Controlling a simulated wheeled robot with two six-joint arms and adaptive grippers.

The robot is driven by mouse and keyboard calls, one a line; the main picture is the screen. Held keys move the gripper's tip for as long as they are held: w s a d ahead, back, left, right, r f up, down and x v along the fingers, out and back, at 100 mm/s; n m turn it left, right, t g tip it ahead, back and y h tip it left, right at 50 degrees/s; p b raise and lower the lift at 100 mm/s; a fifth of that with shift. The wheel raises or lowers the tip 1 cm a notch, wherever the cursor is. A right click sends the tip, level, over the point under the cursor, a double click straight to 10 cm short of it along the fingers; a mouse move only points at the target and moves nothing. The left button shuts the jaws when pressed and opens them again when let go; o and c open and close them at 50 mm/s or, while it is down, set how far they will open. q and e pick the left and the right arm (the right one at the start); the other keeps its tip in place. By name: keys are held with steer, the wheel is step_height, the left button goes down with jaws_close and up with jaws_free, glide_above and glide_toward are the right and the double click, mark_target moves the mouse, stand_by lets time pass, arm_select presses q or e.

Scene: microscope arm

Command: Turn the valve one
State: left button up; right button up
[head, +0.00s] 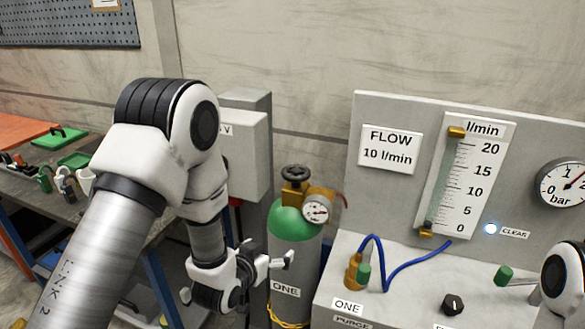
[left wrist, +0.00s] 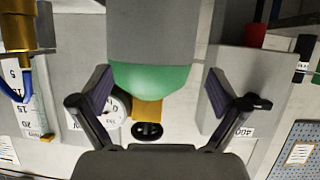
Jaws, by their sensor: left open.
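A grey gas cylinder with a green shoulder (head: 290,222) stands upright, labelled ONE. A dark handwheel (head: 295,172) sits on its brass valve, and a round gauge (head: 317,209) is beside it. The handwheel also shows in the left wrist view (left wrist: 147,131), below the green shoulder. A brass fitting with a green knob (head: 364,272) stands on the bench above another ONE label. My left gripper (head: 238,278) is open and empty, lower than the handwheel and left of the cylinder. In the left wrist view my open fingers (left wrist: 162,104) appear either side of the shoulder, with nothing between them held.
The flow panel (head: 400,108) reads FLOW 10 l/min, with a flow tube (head: 440,185), a lit CLEAR lamp (head: 490,228) and a bar gauge (head: 563,184). A blue hose (head: 410,268) loops over the bench. A grey cabinet (head: 245,150) stands behind my left arm.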

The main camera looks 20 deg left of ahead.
mark_target(296, 170)
arm_select(q)
steer(key=w+d+r+t+h, duration=0.1)
steer(key=w+r+t, duration=0.15)
steer(key=r, duration=0.55)
steer(key=w+d+r+t, duration=0.1)
steer(key=w+r+t, duration=0.15)
steer(key=r, duration=0.55)
steer(key=shift+m, duration=0.4)
steer(key=w+p, duration=0.1)
steer(key=w, duration=0.1)
steer(key=w+p, duration=0.1)
steer(key=w, duration=0.1)
steer(key=w+p, duration=0.1)
steer(key=w, duration=0.2)
steer(key=shift+w+d+f, duration=0.1)
steer(key=shift+f, duration=0.25)
steer(key=shift+w+d, duration=0.2)
steer(key=shift+w, duration=0.05)
steer(key=c, duration=1.2)
